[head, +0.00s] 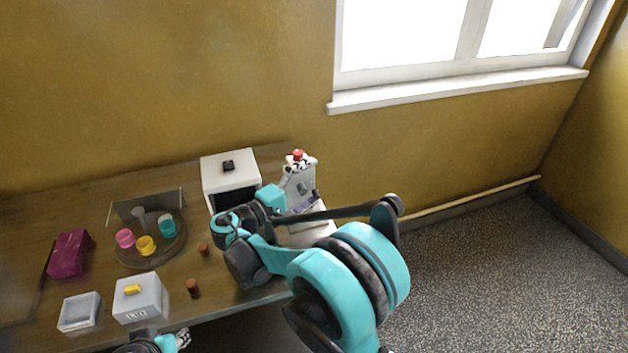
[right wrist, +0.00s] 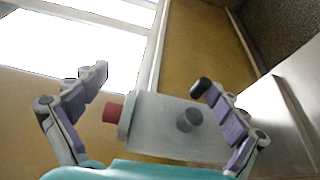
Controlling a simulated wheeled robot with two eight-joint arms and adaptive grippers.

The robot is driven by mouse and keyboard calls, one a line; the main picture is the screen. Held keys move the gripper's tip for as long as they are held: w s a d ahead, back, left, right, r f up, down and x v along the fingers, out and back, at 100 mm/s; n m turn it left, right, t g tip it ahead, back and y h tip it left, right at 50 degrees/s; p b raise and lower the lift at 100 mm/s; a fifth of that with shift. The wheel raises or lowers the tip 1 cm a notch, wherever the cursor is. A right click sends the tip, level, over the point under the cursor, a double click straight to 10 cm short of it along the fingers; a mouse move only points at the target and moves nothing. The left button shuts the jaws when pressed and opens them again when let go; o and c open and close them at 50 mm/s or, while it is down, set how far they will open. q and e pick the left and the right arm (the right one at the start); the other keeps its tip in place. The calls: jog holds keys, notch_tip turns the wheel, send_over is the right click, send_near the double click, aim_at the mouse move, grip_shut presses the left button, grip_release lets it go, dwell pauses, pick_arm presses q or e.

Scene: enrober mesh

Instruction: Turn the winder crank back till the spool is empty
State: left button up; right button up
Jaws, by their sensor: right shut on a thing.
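The winder (head: 299,184) is a pale upright housing with a red knob on top, at the right end of the table. It also shows in the right wrist view (right wrist: 160,125), with a grey round hub and the red knob. A dark handle end (right wrist: 200,87), seemingly the crank's, shows by one finger. My right gripper (head: 301,207) is at the winder's front, shut on what seems to be the crank; its fingers (right wrist: 152,88) stand apart in the wrist view, and the grip is hard to make out. The spool's winding cannot be made out. My left gripper (head: 183,338) is low at the table's front edge.
A white box with a dark opening (head: 229,168) stands left of the winder. Further left are a round tray (head: 129,257) with coloured cups, a magenta block (head: 69,254), a grey box with a yellow knob (head: 138,305), a grey tray (head: 80,312) and two small brown cylinders (head: 192,288).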

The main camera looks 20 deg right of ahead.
jog(key=shift+s+a+r, duration=0.2)
jog(key=shift+a+r, duration=0.2)
jog(key=shift+a, duration=0.15)
jog(key=shift+c, duration=0.5)
jog(key=s+a, duration=0.2)
jog(key=a, duration=0.1)
jog(key=shift+s+r, duration=0.1)
jog(key=shift+r, duration=0.2)
jog(key=c, duration=0.8)
jog(key=shift+a+f, duration=0.2)
jog(key=shift+f, duration=0.25)
jog(key=shift+c, duration=0.2)
jog(key=v, duration=0.4)
jog(key=shift+s+a+f, duration=0.15)
jog(key=shift+a+f, duration=0.1)
jog(key=shift+f, duration=0.1)
